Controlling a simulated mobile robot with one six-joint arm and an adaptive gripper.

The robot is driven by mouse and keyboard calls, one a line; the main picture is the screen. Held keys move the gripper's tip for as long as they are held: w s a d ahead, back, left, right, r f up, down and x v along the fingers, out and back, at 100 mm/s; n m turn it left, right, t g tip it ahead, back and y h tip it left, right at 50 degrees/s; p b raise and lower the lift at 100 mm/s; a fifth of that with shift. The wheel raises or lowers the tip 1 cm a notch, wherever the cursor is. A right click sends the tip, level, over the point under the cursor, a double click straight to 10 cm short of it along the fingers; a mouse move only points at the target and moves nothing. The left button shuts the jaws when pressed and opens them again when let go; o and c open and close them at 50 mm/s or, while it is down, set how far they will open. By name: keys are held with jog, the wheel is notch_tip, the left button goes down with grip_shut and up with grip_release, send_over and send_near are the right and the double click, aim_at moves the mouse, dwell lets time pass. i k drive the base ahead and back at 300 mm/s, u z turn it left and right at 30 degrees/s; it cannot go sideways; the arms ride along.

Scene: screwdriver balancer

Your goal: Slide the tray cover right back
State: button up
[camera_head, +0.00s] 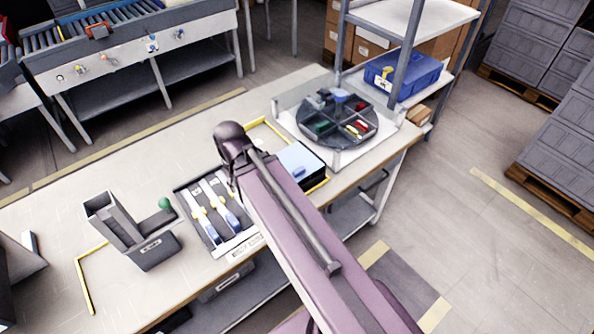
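A pale blue flat panel (301,160), which looks like the tray cover, lies on a dark shallow tray (318,178) on the workbench. My arm passes in front of its left side, so I cannot tell how far the cover extends there. My gripper is not visible; my arm's links block the view of the bench behind them.
A dark round divided tray (338,143) with coloured parts stands at the back right of the workbench (140,170). A grey tool holder (204,221) with blue-and-yellow tools is left of my arm. A dark bin with a green knob (165,203) stands further left.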

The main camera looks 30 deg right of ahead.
aim_at(299, 162)
jog(key=u, duration=0.05)
jog(key=k, duration=1.45)
jog(key=z, duration=0.4)
jog(key=i, duration=1)
